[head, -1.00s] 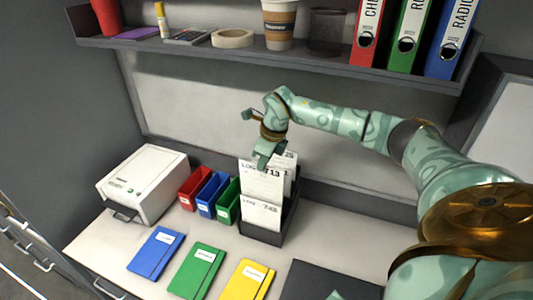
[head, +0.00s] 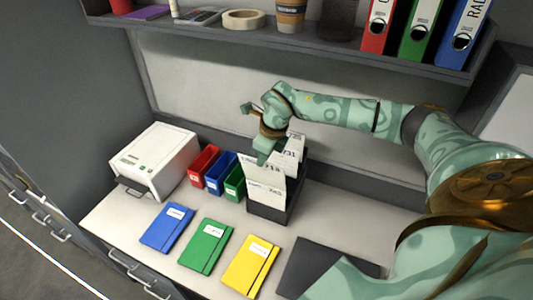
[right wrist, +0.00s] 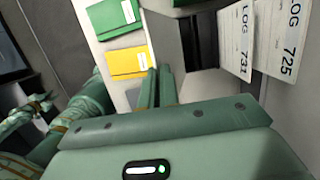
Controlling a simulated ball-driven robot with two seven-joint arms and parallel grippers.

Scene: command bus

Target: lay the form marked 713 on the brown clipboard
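The form marked 713 (head: 274,170) is a white sheet at the black form holder (head: 287,207), in the head view. It leans slightly, behind a front form (head: 264,195). My right gripper (head: 264,156) is at its top edge, fingers pointing down. In the right wrist view the two fingers (right wrist: 158,88) are close together with the sheet edge-on between them, so its face is hidden there. Forms 731 (right wrist: 236,45) and 725 (right wrist: 285,45) stand to the right of the fingers. I see no brown clipboard. My left gripper is not in view.
Blue (head: 167,227), green (head: 206,246) and yellow (head: 250,266) notebooks lie along the desk front. A dark flat panel (head: 306,267) lies right of them. Red, blue and green bins (head: 203,164) and a white machine (head: 157,160) stand left of the holder. A shelf (head: 220,27) hangs above.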

